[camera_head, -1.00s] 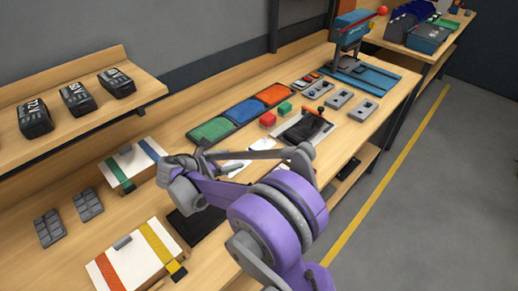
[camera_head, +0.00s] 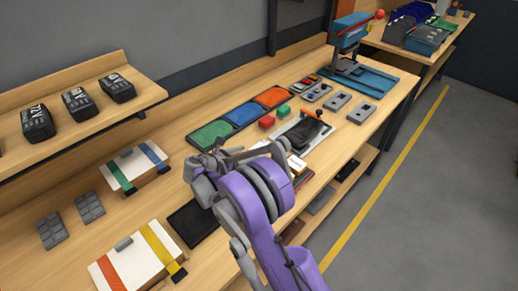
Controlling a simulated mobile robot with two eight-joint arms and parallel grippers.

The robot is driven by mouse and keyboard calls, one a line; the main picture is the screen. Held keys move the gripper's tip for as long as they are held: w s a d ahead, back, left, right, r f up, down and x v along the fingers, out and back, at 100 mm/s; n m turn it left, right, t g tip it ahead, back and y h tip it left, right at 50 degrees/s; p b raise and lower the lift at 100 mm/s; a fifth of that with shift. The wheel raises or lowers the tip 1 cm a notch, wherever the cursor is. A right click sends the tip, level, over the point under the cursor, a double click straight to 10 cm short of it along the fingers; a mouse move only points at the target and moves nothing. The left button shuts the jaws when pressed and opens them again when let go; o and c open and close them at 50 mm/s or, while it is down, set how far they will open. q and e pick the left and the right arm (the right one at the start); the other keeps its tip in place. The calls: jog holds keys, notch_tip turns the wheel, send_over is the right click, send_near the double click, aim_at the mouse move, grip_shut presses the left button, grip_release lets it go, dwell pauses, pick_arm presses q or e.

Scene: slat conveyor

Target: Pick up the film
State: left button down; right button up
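I cannot single out the film with certainty. A thin pale sheet partly shows on the bench behind my arm, and a white and yellow block (camera_head: 297,166) lies just right of my arm. My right arm, purple and grey, comes in from the bottom and reaches over the middle of the bench. Its gripper (camera_head: 268,148) points right, close above the bench near the pale sheet. The arm's own links hide much of the gripper, so its fingers and anything between them are unclear. My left gripper is not in view.
Green, blue and orange trays (camera_head: 241,113) line the back. A fixture with an orange handle (camera_head: 310,128) stands beyond the gripper. White boxes with coloured bands (camera_head: 138,165) and a dark mat (camera_head: 190,222) are left of my arm. Black battery packs (camera_head: 77,100) sit on the shelf.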

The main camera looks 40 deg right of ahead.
jog(key=shift+x, duration=0.95)
jog(key=shift+a, duration=0.1)
jog(key=shift+c, duration=1.2)
grip_shut()
